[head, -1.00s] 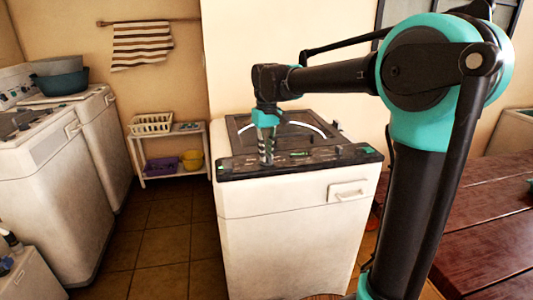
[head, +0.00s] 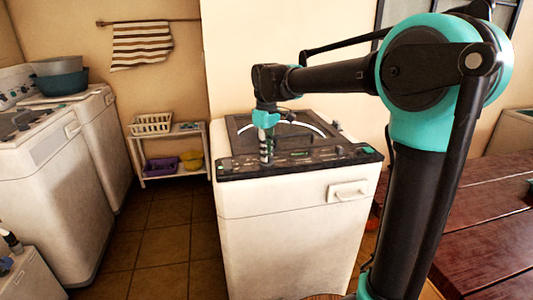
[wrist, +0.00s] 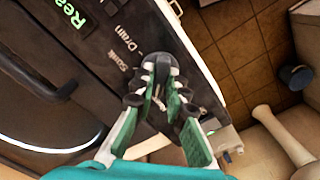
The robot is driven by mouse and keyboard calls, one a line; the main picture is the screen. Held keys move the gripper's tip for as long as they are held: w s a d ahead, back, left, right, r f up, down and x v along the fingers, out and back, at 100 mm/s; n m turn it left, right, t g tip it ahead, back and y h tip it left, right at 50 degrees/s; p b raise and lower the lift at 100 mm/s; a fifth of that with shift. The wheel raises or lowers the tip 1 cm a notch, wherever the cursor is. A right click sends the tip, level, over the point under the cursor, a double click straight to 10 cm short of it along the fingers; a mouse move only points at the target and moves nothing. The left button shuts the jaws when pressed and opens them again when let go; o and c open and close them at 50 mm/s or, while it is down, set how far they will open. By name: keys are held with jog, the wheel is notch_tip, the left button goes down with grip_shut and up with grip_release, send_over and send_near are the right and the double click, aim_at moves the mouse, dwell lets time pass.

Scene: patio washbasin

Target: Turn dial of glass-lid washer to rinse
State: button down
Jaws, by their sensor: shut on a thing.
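The glass-lid washer (head: 290,235) is a white top-loader with a dark lid (head: 240,128) and a black control panel (head: 320,160) along its front edge. My gripper (head: 266,160) points down onto the left part of the panel. In the wrist view my gripper (wrist: 163,92) is shut on the dark dial (wrist: 167,62), with a finger on each side. A green display reading "Rea" (wrist: 70,12) is cut off by the frame. The "Rinse" label and the dial's pointer cannot be made out.
Other white washers (head: 50,185) stand at the left. A small white shelf (head: 168,155) with a basket and bowls is by the back wall. A brown wooden table (head: 490,240) is at the right. The tiled floor (head: 150,235) left of the washer is clear.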

jog(key=c, duration=1.5)
grip_release()
jog(key=shift+c, duration=0.2)
notch_tip(320, 180, up, 12)
